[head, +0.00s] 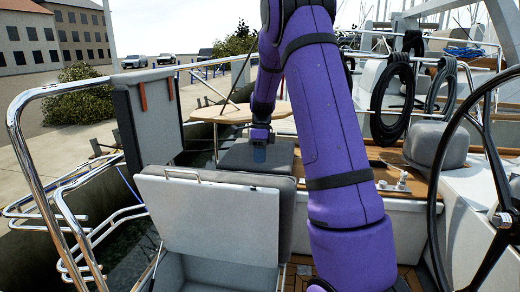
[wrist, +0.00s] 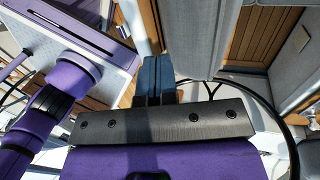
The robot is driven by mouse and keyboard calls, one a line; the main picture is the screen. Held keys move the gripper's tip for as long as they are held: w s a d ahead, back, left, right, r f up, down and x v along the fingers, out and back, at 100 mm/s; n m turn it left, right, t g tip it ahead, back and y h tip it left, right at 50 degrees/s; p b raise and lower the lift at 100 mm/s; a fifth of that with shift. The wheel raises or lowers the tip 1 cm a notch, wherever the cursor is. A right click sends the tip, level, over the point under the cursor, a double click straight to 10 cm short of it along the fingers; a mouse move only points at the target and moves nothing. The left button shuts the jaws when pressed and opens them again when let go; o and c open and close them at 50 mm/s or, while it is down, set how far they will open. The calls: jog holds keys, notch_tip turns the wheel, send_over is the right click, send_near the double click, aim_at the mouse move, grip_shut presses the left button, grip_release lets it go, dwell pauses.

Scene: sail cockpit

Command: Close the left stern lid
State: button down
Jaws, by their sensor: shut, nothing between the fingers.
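A lid (head: 215,213) with a pale inner face and a dark padded edge stands open, tilted back, in the lower middle of the head view. A pale locker opening (head: 205,274) shows below it. Another grey panel (head: 150,112) with two orange straps stands upright behind it to the left. I cannot tell for certain which is the left stern lid. My gripper (head: 260,152) is shut and empty, beyond the open lid and above a grey cushion (head: 273,157). In the wrist view its blue fingers (wrist: 155,78) are together beside a grey padded panel (wrist: 196,38).
A chrome rail (head: 18,150) curves along the left side. A small wooden table (head: 232,113) stands behind my gripper. A black steering wheel (head: 440,180) and wooden decking (head: 425,178) lie to the right. My purple arm hides much of the middle.

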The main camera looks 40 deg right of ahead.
aim_at(257, 187)
jog(key=x, duration=0.5)
jog(key=shift+s+a, duration=0.8)
jog(key=shift+a, duration=0.2)
jog(key=shift+s+a+f, duration=0.15)
jog(key=shift+s+a, duration=0.2)
jog(key=shift+a, duration=0.2)
